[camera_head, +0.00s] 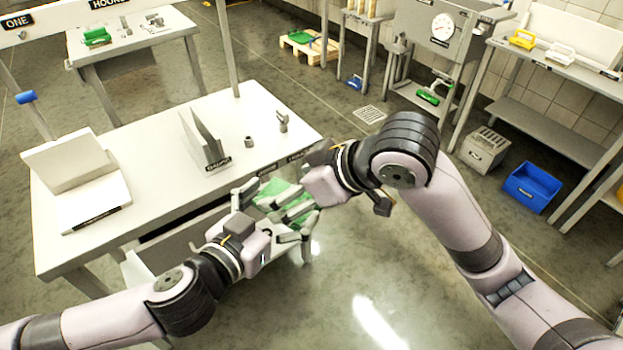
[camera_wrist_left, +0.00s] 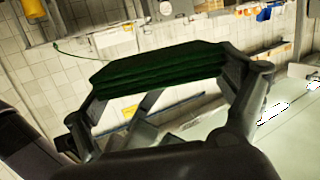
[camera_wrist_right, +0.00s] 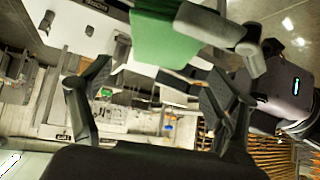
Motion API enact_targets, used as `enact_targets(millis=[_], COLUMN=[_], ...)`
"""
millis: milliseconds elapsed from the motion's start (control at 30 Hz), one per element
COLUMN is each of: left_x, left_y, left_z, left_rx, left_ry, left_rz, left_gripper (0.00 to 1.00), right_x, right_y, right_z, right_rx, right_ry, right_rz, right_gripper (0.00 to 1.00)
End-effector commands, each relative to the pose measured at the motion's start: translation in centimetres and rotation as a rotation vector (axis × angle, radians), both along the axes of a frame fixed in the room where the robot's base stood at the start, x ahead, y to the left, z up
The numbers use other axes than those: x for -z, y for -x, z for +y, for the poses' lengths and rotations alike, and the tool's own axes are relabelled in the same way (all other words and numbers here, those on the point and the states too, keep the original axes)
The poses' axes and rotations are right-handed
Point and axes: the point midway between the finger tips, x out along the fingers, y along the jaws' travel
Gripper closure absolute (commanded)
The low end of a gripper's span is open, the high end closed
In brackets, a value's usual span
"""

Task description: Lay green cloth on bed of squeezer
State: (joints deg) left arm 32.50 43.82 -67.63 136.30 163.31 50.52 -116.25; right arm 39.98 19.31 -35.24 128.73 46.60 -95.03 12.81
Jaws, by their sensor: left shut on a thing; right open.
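A folded green cloth (camera_head: 277,191) is held in the air in front of the white table. In the left wrist view the cloth (camera_wrist_left: 160,67) spans between the two fingers of my left gripper (camera_head: 270,210), which is shut on it. My right gripper (camera_head: 293,206) is close beside the cloth and partly hides it in the head view. In the right wrist view its fingers are apart and empty, and the cloth (camera_wrist_right: 165,38) shows beyond them. A grey machine with a round dial (camera_head: 442,30) stands at the back; I cannot tell whether it is the squeezer.
The white table (camera_head: 150,215) bears a white slab stand (camera_head: 75,175), upright grey plates (camera_head: 203,140) and small metal parts. A grey crate (camera_head: 484,150) and a blue bin (camera_head: 531,187) stand on the floor at right. The front floor is open.

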Motion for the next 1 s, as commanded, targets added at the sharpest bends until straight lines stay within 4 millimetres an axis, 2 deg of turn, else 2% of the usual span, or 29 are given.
enact_targets(millis=[100, 300, 667, 1000], left_x=[0.0, 0.0, 0.0, 0.0], left_y=[0.0, 0.0, 0.0, 0.0], left_z=[0.0, 0.0, 0.0, 0.0], left_rx=[0.000, 0.000, 0.000, 0.000], left_ry=[0.000, 0.000, 0.000, 0.000], left_rz=[0.000, 0.000, 0.000, 0.000], left_gripper=[0.32, 0.32, 0.32, 0.32], right_x=[1.4, 2.7, 3.1, 3.0], right_y=[-0.8, -1.6, -1.9, -1.8], right_z=[1.1, 2.2, 2.4, 2.4], right_rx=[-0.001, -0.001, -0.001, -0.001], right_ry=[0.000, 0.000, 0.000, 0.000], right_rz=[0.003, 0.000, -0.001, -0.001], right_gripper=[0.18, 0.18, 0.18, 0.41])
